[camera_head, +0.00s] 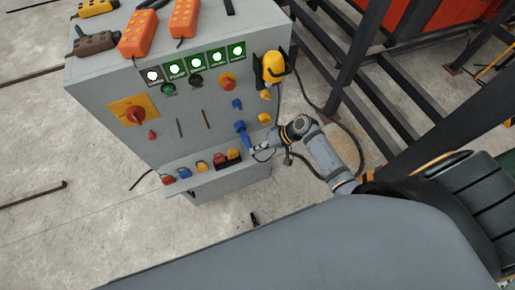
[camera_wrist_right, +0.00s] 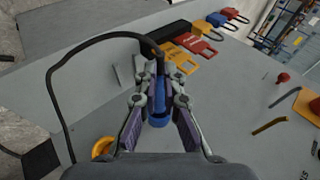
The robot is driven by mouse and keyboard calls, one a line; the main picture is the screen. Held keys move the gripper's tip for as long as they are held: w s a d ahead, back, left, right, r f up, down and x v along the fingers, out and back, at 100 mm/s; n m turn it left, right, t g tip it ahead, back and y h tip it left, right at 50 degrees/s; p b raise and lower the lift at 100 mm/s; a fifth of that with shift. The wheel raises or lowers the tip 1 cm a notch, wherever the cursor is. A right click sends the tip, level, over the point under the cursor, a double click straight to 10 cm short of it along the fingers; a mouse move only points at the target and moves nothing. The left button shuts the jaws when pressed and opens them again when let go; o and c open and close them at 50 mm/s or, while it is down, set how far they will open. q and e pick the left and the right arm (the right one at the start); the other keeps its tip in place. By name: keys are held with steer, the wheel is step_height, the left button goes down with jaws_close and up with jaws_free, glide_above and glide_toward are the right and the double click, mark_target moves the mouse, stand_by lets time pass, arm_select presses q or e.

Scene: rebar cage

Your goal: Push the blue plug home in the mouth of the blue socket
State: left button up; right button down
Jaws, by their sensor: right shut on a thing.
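The blue plug (camera_head: 246,139) is in my right gripper (camera_head: 254,147), in front of the grey panel. In the right wrist view the plug (camera_wrist_right: 159,95) sits between the two fingers of the right gripper (camera_wrist_right: 157,98), which are closed on its sides. A black cable loops from its rear end. The plug's front meets a wider round blue part, which looks like the blue socket (camera_head: 239,126); it also shows in the wrist view (camera_wrist_right: 158,120). I cannot tell how deep the plug sits. My left gripper is out of view.
Another blue fitting (camera_head: 237,104) is just above, and a yellow fitting (camera_head: 264,118) is to the right. A ledge with several padlocks (camera_head: 201,167) is below. Dark steel rails (camera_head: 372,92) stand to the right.

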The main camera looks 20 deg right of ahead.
steer(key=shift+w+a+b, duration=0.1)
steer(key=shift+w+b, duration=0.75)
steer(key=shift+w, duration=0.9)
steer(key=shift+w+r, duration=0.1)
steer(key=shift+w, duration=0.05)
steer(key=c, duration=1.4)
jaws_free()
steer(key=shift+w, duration=0.1)
glide_toward(250, 143)
steer(key=v, duration=0.4)
steer(key=shift+w, duration=0.2)
